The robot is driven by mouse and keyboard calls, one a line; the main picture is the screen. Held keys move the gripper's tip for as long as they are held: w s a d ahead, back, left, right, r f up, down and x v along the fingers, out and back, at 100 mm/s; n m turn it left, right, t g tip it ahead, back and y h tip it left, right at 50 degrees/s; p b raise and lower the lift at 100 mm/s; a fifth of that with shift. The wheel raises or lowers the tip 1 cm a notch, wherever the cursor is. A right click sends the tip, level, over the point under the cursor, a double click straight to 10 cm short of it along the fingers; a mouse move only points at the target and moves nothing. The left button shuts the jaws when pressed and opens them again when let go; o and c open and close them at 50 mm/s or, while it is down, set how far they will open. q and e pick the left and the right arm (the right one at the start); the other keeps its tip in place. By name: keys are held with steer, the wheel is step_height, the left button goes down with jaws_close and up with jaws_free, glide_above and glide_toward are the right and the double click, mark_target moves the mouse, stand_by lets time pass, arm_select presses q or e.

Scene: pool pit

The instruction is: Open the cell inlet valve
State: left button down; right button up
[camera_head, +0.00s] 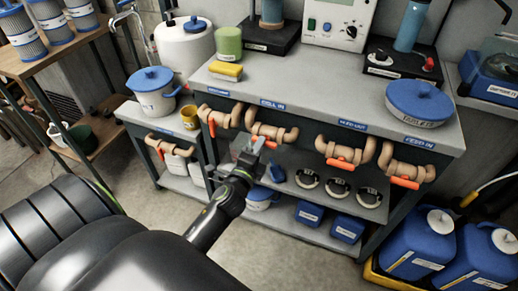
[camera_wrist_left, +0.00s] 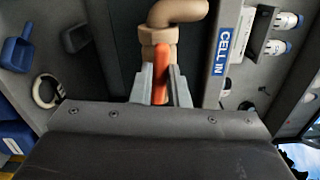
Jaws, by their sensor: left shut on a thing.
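The cell inlet valve (camera_head: 272,131) is a tan pipe fitting under the front edge of the grey bench, below the blue "CELL IN" label (camera_head: 272,104). My left gripper (camera_head: 252,146) is at this valve. In the left wrist view its two grey fingers are closed on the sides of the orange handle (camera_wrist_left: 160,80), which extends from the tan fitting (camera_wrist_left: 158,35) toward the wrist. The "CELL IN" label (camera_wrist_left: 227,42) is to the right there. The gripper hides part of the handle in the head view. My right gripper is not in view.
Similar tan valves with orange handles flank it: one close on the left (camera_head: 212,127), two on the right (camera_head: 343,163) (camera_head: 404,182). Blue jugs (camera_head: 410,245) stand at the right. Floor is clear before the bench.

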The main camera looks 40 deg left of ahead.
arm_select(q)
steer(key=shift+f+n, duration=0.1)
steer(key=shift+n, duration=0.6)
steer(key=c, duration=1.4)
jaws_free()
steer(key=b+v, duration=0.1)
steer(key=v, duration=1.6)
steer(key=shift+s+b, duration=0.3)
